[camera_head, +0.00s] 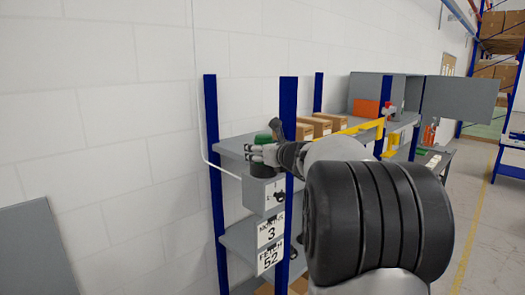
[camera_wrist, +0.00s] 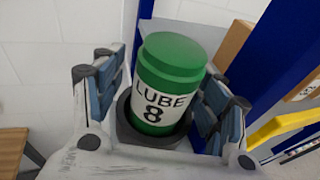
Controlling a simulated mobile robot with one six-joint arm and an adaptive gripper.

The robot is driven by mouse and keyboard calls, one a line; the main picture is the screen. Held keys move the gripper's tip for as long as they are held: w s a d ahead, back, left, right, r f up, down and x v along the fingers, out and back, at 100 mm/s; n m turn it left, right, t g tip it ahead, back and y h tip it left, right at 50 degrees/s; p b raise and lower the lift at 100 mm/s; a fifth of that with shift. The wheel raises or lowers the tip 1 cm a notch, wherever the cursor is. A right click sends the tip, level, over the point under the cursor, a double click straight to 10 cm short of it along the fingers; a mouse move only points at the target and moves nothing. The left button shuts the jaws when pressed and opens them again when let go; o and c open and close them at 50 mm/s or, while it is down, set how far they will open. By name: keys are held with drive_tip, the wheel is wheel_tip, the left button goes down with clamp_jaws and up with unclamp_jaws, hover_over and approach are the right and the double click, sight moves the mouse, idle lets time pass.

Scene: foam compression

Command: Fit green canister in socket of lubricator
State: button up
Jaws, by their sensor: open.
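The green canister (camera_wrist: 168,62), with a white label reading "LUBE 8", stands in the dark round socket (camera_wrist: 128,130) in the wrist view. My gripper (camera_wrist: 165,95) is open, with one finger on each side of the canister and small gaps showing. In the head view the green canister (camera_head: 263,139) shows its top above the grey lubricator box (camera_head: 262,196), which is mounted on the shelf rack. My gripper (camera_head: 263,153) reaches it from the right. The canister's lower end is hidden inside the socket, so its depth of seating cannot be told.
A blue rack post (camera_head: 288,110) stands close to my gripper. Cardboard boxes (camera_head: 316,123) and a yellow bar (camera_head: 362,127) lie behind on the shelf. Signs reading "3" and "52" (camera_head: 270,256) hang below the box. A white wall (camera_head: 100,100) fills the left.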

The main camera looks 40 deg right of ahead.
drive_tip(key=shift+s+d, duration=0.1)
drive_tip(key=shift+d, duration=0.05)
drive_tip(key=shift+s, duration=0.55)
drive_tip(key=v, duration=1.1)
drive_tip(key=shift+a, duration=0.3)
drive_tip(key=shift+w+r, duration=0.15)
